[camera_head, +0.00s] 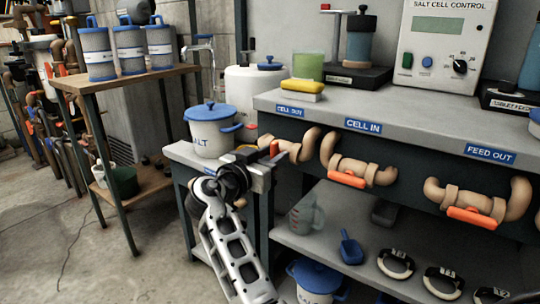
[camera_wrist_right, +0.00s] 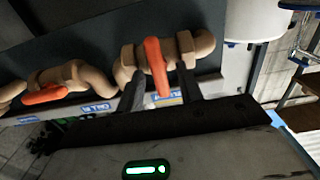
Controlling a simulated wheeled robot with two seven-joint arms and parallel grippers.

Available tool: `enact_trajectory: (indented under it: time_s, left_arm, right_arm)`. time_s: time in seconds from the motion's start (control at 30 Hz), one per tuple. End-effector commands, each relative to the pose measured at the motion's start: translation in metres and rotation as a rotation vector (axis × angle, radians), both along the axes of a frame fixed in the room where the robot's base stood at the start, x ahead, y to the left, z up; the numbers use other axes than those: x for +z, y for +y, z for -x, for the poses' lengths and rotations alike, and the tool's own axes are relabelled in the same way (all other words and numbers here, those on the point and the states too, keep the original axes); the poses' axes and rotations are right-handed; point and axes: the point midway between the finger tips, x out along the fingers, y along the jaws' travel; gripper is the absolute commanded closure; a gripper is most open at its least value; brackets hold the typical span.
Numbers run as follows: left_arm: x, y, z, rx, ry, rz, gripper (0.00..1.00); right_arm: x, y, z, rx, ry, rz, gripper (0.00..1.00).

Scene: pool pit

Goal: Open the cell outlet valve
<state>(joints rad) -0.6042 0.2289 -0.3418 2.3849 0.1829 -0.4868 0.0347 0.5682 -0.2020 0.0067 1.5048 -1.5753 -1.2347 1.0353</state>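The cell outlet valve (camera_head: 298,147) is on the beige pipe under the "CELL OUT" label (camera_head: 290,111), at the left end of the bench front. Its orange handle (camera_head: 274,148) stands across the pipe in the head view, partly hidden by my right gripper (camera_head: 262,162). In the wrist view, the handle (camera_wrist_right: 157,66) lies between the two dark fingers of my right gripper (camera_wrist_right: 160,92). The fingers are spread, one on each side of the handle, with visible gaps. I cannot tell whether either finger touches it. My left gripper is out of view.
The cell-in valve handle (camera_head: 347,179) and feed-out handle (camera_head: 472,217) lie along their pipes to the right. A salt tub (camera_head: 212,138) stands on the small side table behind my right gripper. The lower shelf holds a jug (camera_head: 306,215) and blue scoop (camera_head: 350,248).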

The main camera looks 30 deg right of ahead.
Motion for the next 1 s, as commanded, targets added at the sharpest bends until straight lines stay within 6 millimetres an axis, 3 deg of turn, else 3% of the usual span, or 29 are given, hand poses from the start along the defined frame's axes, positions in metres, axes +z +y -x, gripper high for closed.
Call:
enact_trajectory:
  time_s: [0.07,0.2,0.67,1.0]
  left_arm:
    - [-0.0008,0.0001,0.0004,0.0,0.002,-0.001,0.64]
    - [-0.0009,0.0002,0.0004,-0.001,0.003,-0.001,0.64]
    - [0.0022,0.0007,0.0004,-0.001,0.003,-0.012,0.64]
    - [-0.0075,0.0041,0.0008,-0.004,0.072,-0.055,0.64]
  right_arm:
    - [-0.0001,0.0001,0.0,0.0,0.0,0.0,0.64]
    - [-0.0001,0.0002,0.0001,0.0,0.0,0.0,1.0]
    - [0.0013,0.0003,-0.0004,-0.001,0.073,0.031,1.0]
    - [0.0025,0.0011,-0.0022,-0.001,0.321,0.134,1.0]
